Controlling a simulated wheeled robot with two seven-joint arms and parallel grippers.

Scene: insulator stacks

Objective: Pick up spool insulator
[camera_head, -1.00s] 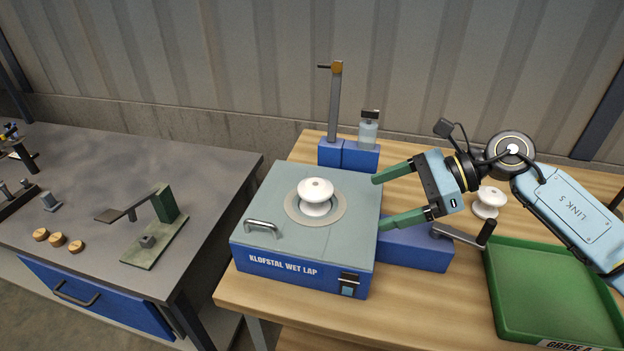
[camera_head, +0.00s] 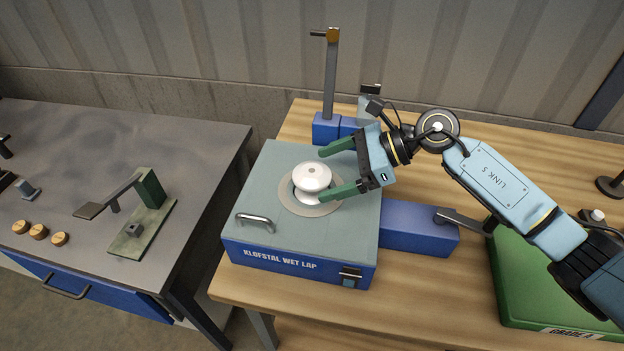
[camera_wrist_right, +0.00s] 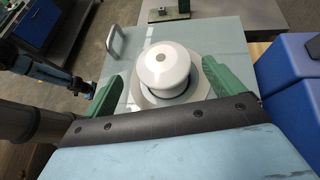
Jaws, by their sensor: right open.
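A white spool insulator (camera_head: 312,178) stands upright on the round plate in the top of the wet lap machine (camera_head: 262,212). My right gripper (camera_head: 335,170) is open, with its green fingers reaching in from the right at the spool's height. One finger is at the spool's far side and the other at its near side. In the right wrist view the spool (camera_wrist_right: 166,72) sits between the two spread fingers, and a gap shows on each side. My left gripper is not in the head view.
A green tray (camera_head: 530,290) is at the right. A grey bench (camera_head: 80,160) with a lever stand (camera_head: 147,205) and wooden discs (camera_head: 38,231) is at the left.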

